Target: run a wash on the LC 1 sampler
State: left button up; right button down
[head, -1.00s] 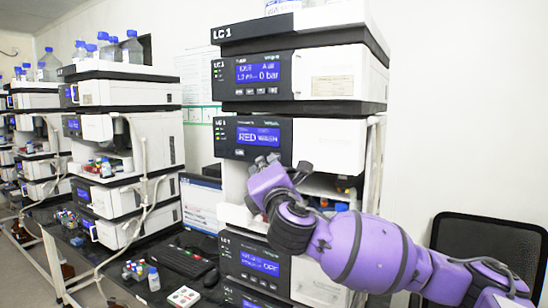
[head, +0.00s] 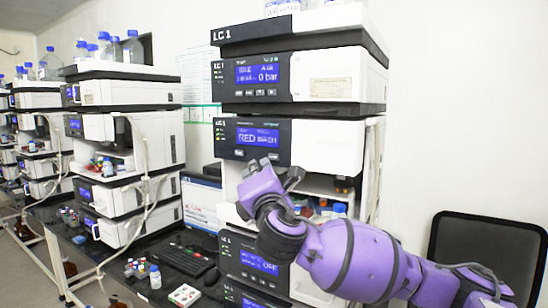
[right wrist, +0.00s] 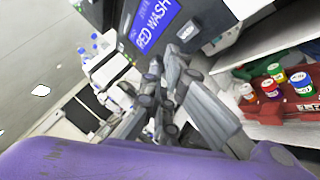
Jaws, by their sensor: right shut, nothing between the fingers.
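The LC 1 stack stands in the middle of the head view. Its sampler module has a dark front panel (head: 228,138) with a lit blue display (head: 258,136). In the right wrist view the sampler display (right wrist: 155,22) reads "RED WASH". Small buttons sit under the display in the head view. My right gripper (head: 268,167) is shut and empty, just below the sampler panel and in front of the open vial bay. In the right wrist view its fingers (right wrist: 166,70) are near the panel's lower edge; I cannot tell whether they touch it. My left gripper is not in view.
The sampler's bay holds vials with coloured caps (right wrist: 275,75) in a red tray (right wrist: 288,110). Another LC 1 module (head: 265,72) above shows 0 bar. A second stack (head: 125,130), a keyboard (head: 185,260) and small bottles (head: 154,277) are to the left. A chair (head: 480,250) stands at right.

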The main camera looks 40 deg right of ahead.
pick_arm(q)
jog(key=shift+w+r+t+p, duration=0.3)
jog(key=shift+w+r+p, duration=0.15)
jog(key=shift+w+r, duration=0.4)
pick_arm(e)
jog(key=a, duration=0.1)
jog(key=s+a, duration=0.1)
jog(key=a, duration=0.1)
jog(key=shift+s+a+r, duration=0.1)
jog(key=shift+s+a, duration=0.15)
jog(key=shift+a, duration=0.05)
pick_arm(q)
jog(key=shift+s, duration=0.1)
